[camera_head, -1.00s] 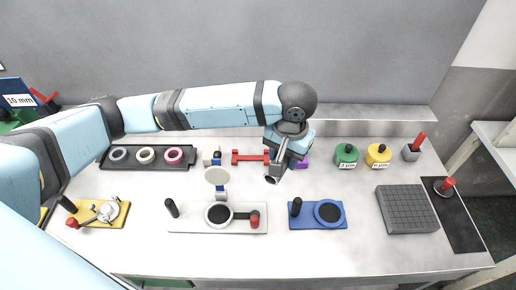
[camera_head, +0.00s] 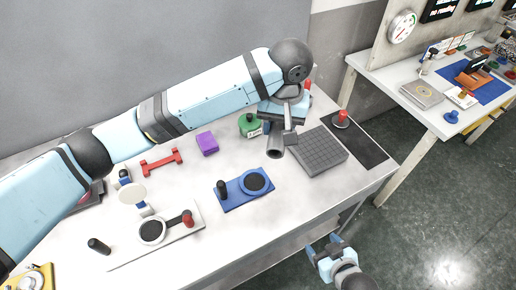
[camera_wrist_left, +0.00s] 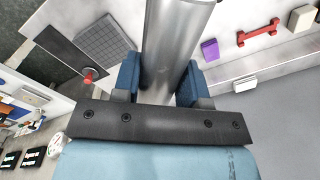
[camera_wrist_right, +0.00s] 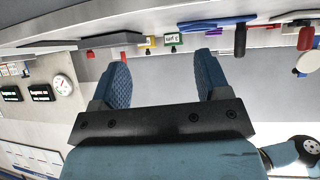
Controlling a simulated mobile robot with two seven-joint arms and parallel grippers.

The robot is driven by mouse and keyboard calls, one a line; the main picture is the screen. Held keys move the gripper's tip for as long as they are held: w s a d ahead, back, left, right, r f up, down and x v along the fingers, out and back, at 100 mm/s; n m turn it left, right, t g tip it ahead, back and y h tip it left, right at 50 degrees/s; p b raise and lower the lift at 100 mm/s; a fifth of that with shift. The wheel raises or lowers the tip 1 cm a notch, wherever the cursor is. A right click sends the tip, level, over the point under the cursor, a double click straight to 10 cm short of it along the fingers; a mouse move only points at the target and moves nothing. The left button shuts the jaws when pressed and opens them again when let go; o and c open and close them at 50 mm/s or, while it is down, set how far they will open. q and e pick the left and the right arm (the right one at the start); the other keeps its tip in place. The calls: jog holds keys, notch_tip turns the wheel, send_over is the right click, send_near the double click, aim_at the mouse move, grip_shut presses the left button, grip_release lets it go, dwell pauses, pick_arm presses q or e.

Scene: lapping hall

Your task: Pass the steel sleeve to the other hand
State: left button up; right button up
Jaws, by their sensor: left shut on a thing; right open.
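The steel sleeve (camera_head: 276,151) is a grey metal tube hanging below my left gripper (camera_head: 289,128), above the bench between the blue base and the grey grooved plate. In the left wrist view the sleeve (camera_wrist_left: 172,40) sits between the blue fingers of my left gripper (camera_wrist_left: 158,82), which is shut on it. My right gripper (camera_head: 329,250) is low, beyond the bench's front edge, over the floor. In the right wrist view my right gripper (camera_wrist_right: 165,80) has its fingers wide apart with nothing between them.
The bench (camera_head: 150,245) holds a blue base (camera_head: 236,203), a grey grooved plate (camera_head: 325,158), a green pot (camera_head: 249,122), a purple block (camera_head: 207,143) and a red bar (camera_head: 161,163). A white side table (camera_head: 400,105) stands at the right. Open floor lies between.

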pick_arm(q)
jog(key=shift+w, duration=0.1)
pick_arm(e)
jog(key=w+a+r+n+g, duration=0.3)
jog(key=w+a+r+n, duration=0.2)
jog(key=w+a+n, duration=0.6)
jog(key=s+a+r+n+t+h, duration=0.1)
jog(key=s+a+r+n, duration=0.1)
jog(key=a+r+n, duration=0.8)
pick_arm(q)
jog(key=shift+a, duration=0.1)
pick_arm(e)
notch_tip(320, 180, up, 6)
jog(key=s+n+t+h, duration=0.1)
jog(key=n+t+h, duration=0.1)
jog(key=n, duration=0.4)
jog(key=n+t+h, duration=0.2)
jog(key=n+h, duration=0.3)
send_near(270, 152)
jog(key=x, duration=1.1)
jog(key=shift+w+d, duration=0.1)
jog(key=shift+w, duration=0.2)
